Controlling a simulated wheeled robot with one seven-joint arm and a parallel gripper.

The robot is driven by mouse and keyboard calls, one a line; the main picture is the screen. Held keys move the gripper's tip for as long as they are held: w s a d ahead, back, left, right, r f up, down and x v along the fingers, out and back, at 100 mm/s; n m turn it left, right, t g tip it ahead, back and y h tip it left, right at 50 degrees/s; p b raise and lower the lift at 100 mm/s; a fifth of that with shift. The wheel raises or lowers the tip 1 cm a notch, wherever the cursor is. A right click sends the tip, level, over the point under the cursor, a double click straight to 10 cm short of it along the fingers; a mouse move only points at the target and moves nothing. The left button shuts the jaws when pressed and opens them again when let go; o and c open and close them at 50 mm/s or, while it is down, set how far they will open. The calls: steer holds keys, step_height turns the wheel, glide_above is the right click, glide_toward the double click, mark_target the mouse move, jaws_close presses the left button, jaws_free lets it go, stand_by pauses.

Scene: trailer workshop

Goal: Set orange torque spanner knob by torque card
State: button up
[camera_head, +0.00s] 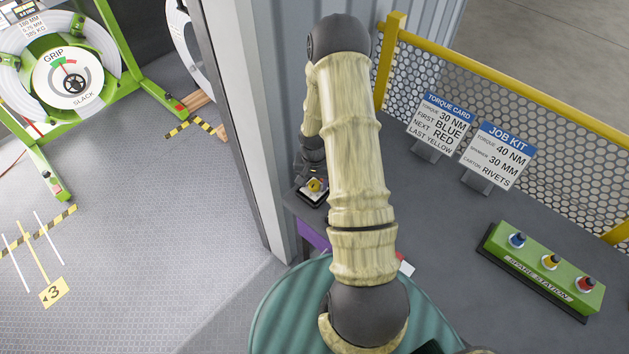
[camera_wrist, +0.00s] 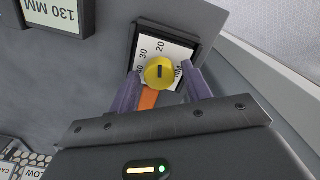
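The yellow knob (camera_wrist: 159,71) sits on a white dial plate (camera_wrist: 149,48) marked 20 and 30, with other marks partly hidden. The knob has a dark slot. An orange strip (camera_wrist: 149,98) shows just below it, between my fingers. My gripper (camera_wrist: 161,75) is open, with a finger on each side of the knob and apparent gaps. In the head view the knob (camera_head: 314,185) is small, below my wrist; my fingers are hard to make out there. The torque card (camera_head: 441,124) reads 30 NM, with lines for blue, red and yellow.
The job kit card (camera_head: 497,156) reads torque 40 NM. A green station (camera_head: 546,264) with blue, yellow and red knobs stands at the bench's right. A yellow-framed mesh fence (camera_head: 520,85) runs behind. A metal wall post (camera_head: 255,110) rises close left of my arm. A 130 MM label (camera_wrist: 62,14) stands near my gripper.

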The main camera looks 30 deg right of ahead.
steer(key=c, duration=0.8)
steer(key=shift+o, duration=0.2)
steer(key=shift+n, duration=0.4)
steer(key=n+b, duration=0.1)
steer(key=n, duration=0.3)
steer(key=shift+b, duration=0.35)
steer(key=n, duration=0.5)
steer(key=o, duration=1)
steer(key=shift+c, duration=0.2)
steer(key=shift+r+b, duration=0.15)
steer(key=shift+b, duration=0.15)
